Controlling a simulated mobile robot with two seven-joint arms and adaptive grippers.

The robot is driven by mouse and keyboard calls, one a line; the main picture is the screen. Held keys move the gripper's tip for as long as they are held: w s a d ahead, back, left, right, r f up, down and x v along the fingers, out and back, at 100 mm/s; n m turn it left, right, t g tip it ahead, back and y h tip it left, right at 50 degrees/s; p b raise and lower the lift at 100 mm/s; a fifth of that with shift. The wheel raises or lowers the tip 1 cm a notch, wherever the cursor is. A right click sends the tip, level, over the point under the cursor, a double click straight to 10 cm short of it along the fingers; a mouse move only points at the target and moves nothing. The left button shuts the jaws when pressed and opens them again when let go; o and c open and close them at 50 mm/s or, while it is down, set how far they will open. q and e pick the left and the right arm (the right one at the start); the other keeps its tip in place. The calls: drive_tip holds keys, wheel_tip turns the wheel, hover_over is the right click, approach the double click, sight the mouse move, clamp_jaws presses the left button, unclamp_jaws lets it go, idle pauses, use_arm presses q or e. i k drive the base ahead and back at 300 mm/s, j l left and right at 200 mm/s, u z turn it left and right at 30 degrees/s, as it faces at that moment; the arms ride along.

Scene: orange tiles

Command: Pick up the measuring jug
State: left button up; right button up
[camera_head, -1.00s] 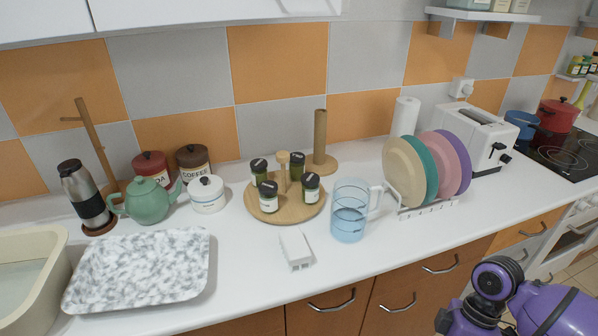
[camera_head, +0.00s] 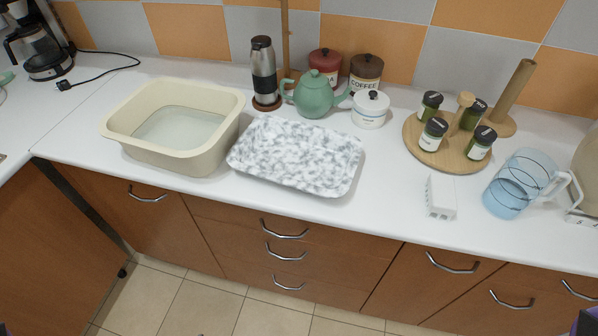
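The measuring jug (camera_head: 516,184) is clear blue with dark marks and a pale handle on its right side. It stands upright on the white counter near the right edge of the head view, with nothing of mine touching it. Neither gripper is in view.
Left of the jug is a small white block (camera_head: 440,196); behind it is a round wooden tray (camera_head: 416,134) with several jars. Further left are a speckled tray (camera_head: 295,157), a teapot (camera_head: 314,95) and a cream basin (camera_head: 117,124).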

sight(526, 174)
drive_tip(key=z, duration=1.55)
